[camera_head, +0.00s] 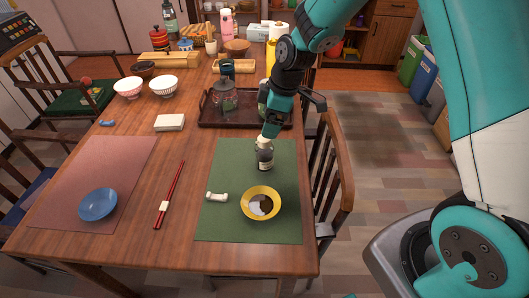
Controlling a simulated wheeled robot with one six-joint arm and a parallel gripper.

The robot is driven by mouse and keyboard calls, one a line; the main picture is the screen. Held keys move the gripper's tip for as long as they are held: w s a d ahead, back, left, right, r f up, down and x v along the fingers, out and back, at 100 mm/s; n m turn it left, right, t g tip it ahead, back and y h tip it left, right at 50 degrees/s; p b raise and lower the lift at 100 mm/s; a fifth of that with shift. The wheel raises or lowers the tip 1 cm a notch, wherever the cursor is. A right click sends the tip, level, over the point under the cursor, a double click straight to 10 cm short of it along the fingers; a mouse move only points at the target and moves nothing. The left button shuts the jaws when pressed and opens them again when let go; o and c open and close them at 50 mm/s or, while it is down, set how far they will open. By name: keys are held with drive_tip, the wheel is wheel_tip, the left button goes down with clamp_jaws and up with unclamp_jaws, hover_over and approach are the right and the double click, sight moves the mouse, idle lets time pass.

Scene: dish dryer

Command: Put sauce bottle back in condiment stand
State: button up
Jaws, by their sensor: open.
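The sauce bottle (265,158), dark with a white cap and pale label, stands upright on the green placemat (282,225) near its far edge. My gripper (270,134) is open, just above and behind the bottle's cap. I cannot tell whether its fingers touch the cap. A dark brown tray (207,116), which may be the condiment stand, lies beyond the placemat. It holds a glass jar (223,98) and a greenish container (263,97) partly hidden by my arm.
A yellow-rimmed bowl (262,203) and a small white rest (217,196) are on the green placemat. Red chopsticks (169,195) lie to the left. A blue bowl (98,204) sits on the pink placemat (60,215). A chair (338,180) stands against the right table edge.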

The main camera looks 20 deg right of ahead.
sight(262, 143)
drive_tip(key=x, duration=0.9)
drive_tip(key=shift+s+p, duration=0.2)
drive_tip(key=shift+p, duration=0.15)
drive_tip(key=shift+r, duration=0.1)
drive_tip(key=c, duration=1.2)
drive_tip(key=shift+r, duration=0.15)
